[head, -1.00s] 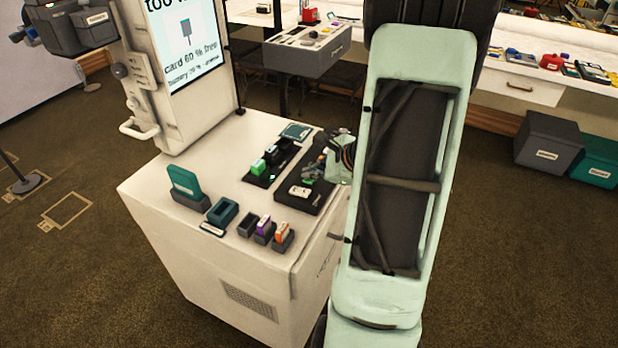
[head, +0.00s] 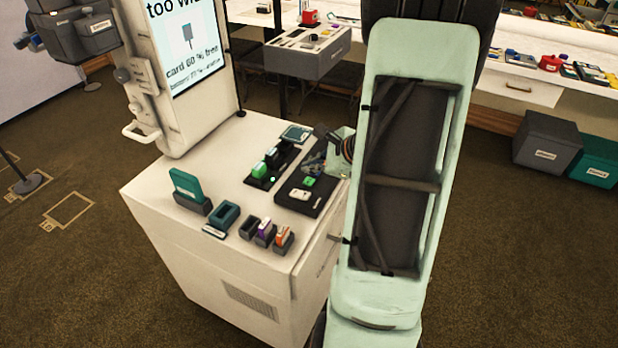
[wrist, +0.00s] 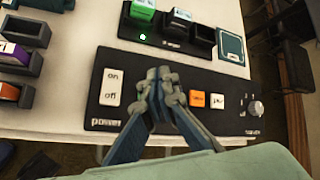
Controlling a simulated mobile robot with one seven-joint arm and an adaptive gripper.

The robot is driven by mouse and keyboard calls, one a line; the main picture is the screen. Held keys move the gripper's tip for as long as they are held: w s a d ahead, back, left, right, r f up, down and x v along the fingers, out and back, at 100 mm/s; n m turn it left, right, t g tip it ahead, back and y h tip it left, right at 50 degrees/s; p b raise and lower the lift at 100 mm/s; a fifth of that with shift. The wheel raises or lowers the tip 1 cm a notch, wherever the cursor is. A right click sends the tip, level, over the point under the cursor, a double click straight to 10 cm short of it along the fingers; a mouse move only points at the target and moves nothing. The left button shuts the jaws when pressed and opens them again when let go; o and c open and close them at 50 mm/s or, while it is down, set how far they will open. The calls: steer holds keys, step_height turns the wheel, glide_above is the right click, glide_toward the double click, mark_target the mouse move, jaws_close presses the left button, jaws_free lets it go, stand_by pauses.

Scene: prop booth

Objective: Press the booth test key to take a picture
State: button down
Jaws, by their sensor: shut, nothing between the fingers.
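The booth's black control panel (wrist: 92,125) lies on the white counter. In the wrist view it bears a white on/off rocker (wrist: 110,87) marked "power", an orange key (wrist: 197,98), a white key (wrist: 218,101) and a round knob (wrist: 255,108). The small key labels are not readable, so I cannot tell which is the test key. My gripper (wrist: 160,75) is shut and empty over the panel's middle, between rocker and orange key, hiding what lies under it. In the head view my gripper (head: 316,163) is at the panel's far part; a green key (head: 309,182) shows beside it.
The booth screen (head: 188,45) shows "card 60 % free". Behind the panel is a black holder (wrist: 180,45) with green, white and black blocks. Small slotted holders (head: 264,232) and a teal card stand (head: 188,190) occupy the counter's front. Bare counter lies between.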

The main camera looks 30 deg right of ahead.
mark_target(311, 182)
step_height(311, 182, up, 4)
steer(key=shift+f+p, duration=0.25)
steer(key=shift+p, duration=0.75)
